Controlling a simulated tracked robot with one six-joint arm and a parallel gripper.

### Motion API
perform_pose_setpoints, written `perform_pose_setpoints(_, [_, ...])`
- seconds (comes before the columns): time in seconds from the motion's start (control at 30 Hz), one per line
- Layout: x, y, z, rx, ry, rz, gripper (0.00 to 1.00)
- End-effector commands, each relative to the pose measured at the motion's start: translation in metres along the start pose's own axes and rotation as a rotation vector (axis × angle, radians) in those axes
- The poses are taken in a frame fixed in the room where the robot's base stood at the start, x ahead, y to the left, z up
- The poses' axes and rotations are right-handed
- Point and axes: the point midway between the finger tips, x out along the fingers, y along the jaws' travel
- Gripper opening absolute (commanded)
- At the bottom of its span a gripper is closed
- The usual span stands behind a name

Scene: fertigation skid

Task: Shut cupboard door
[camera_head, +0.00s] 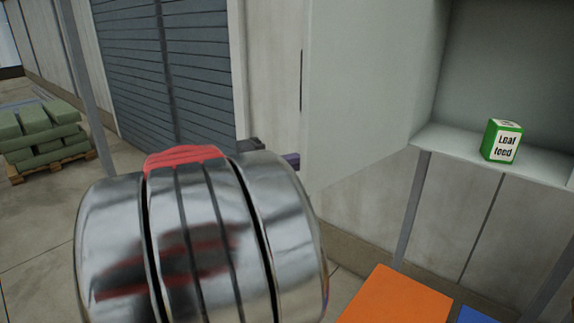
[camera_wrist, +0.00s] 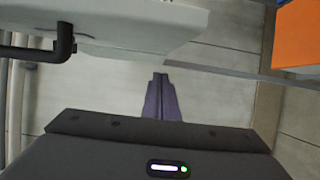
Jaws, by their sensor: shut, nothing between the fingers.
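The cupboard door (camera_head: 355,90) stands open in the head view, a pale panel swung out to the left of the cupboard (camera_head: 500,60). In the wrist view the door (camera_wrist: 140,30) lies across the top, with a black bar handle (camera_wrist: 45,50) at upper left. My gripper (camera_wrist: 160,76) shows purple fingers, shut and empty, pointing towards the door's lower edge. In the head view only a bit of my gripper (camera_head: 291,160) shows beside the door's outer edge; my arm hides the rest. I cannot tell whether it touches the door.
A green "Leaf feed" box (camera_head: 502,142) stands on the cupboard floor. An orange object (camera_head: 402,298) and a blue one (camera_head: 475,315) are below the cupboard. A pallet of green sacks (camera_head: 45,135) is at far left. A grey roller shutter (camera_head: 165,70) is behind.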

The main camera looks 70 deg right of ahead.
Motion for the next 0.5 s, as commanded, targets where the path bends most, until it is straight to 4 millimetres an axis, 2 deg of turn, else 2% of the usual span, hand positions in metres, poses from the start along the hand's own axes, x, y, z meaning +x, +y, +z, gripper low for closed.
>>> perform_pose_setpoints(0.23, [0.006, 0.001, 0.028, 0.001, 0.0, 0.0, 0.0])
perform_pose_setpoints(0.5, [0.008, 0.0, 0.038, 0.0, 0.001, 0.001, 0.0])
